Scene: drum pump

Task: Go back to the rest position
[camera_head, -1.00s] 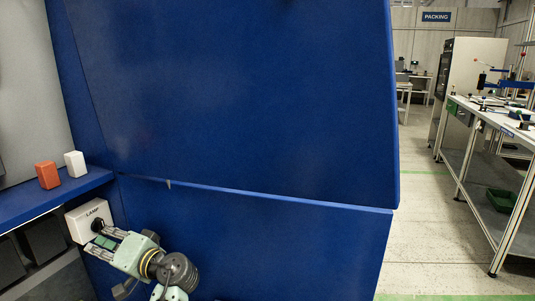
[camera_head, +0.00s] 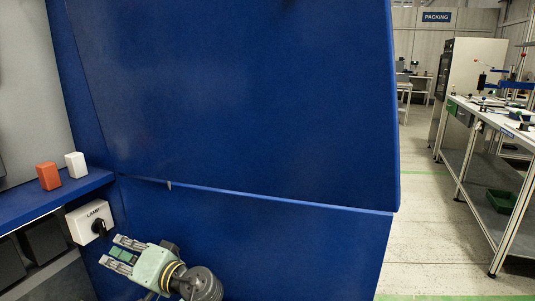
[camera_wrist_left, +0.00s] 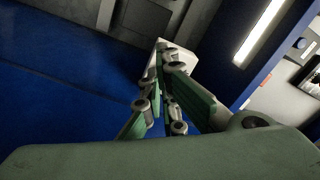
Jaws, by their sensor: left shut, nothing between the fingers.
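My left gripper (camera_head: 110,250) is in the lower left of the head view, below and slightly right of the white LAMP switch box (camera_head: 90,222). It is shut and empty, with a small gap between it and the box's black knob (camera_head: 98,227). In the left wrist view the green and grey fingers (camera_wrist_left: 163,75) come together in the middle, with the white box (camera_wrist_left: 185,62) behind them. My right gripper is not in view.
A blue panel (camera_head: 240,100) fills the middle and is close to my left arm. A blue shelf (camera_head: 60,192) at left holds an orange block (camera_head: 48,176) and a white block (camera_head: 75,165). Clear floor (camera_head: 425,215) and a workbench (camera_head: 490,150) are at right.

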